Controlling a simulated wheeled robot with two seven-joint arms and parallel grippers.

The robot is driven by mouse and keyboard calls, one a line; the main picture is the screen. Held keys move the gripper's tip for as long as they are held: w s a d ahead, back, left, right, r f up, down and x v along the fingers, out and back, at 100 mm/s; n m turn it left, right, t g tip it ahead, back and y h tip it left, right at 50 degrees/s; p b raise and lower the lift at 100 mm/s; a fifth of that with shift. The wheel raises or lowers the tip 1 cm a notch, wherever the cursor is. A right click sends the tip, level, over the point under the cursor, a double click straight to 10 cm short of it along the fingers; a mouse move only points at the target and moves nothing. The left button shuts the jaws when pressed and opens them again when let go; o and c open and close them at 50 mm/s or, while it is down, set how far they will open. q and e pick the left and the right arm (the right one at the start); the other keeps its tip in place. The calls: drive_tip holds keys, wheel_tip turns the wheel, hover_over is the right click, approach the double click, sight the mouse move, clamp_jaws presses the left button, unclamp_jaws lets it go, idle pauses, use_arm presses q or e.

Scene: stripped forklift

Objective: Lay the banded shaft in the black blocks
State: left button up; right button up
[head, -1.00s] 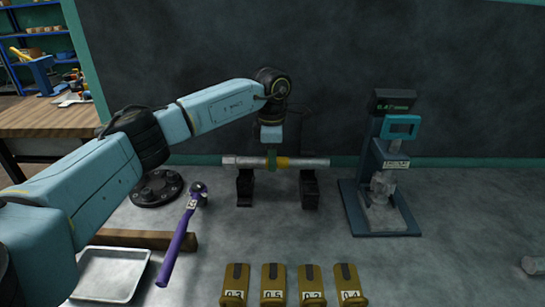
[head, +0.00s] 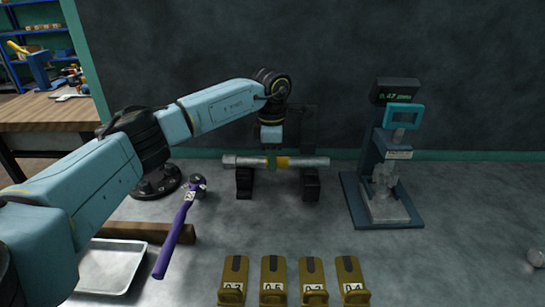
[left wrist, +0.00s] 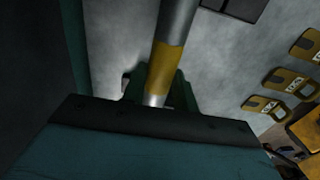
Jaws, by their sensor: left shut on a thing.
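The banded shaft (head: 308,162) is a grey metal rod with a yellow band. It lies level, left to right, at the height of the tops of the two black blocks, the left one (head: 244,184) and the right one (head: 311,186). I cannot tell whether it touches them. My left gripper (head: 273,163) points down and is shut on the shaft beside the yellow band, between the blocks. In the left wrist view the shaft (left wrist: 177,22) runs up from between the fingers, with a dark block part to its right. My right gripper is not in view.
A gauge stand (head: 390,170) stands to the right. A purple-handled tool (head: 177,235), a round dark flange (head: 152,184) and a metal tray (head: 108,268) are to the left. Several yellow numbered blocks (head: 272,275) line the front. The bench right of them is clear up to a small round piece (head: 536,258).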

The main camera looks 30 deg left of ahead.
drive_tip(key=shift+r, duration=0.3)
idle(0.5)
use_arm(q)
drive_tip(key=o, duration=1.1)
drive_tip(key=shift+o, duration=0.3)
drive_tip(key=shift+s+f, duration=0.1)
drive_tip(key=shift+f, duration=0.1)
wheel_tip(320, 180, up, 14)
drive_tip(key=p, duration=0.3)
drive_tip(key=shift+f, duration=0.15)
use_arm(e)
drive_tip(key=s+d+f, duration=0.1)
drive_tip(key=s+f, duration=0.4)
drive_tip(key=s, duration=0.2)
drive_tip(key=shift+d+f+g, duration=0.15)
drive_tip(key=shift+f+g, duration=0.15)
use_arm(q)
drive_tip(key=shift+a, duration=0.1)
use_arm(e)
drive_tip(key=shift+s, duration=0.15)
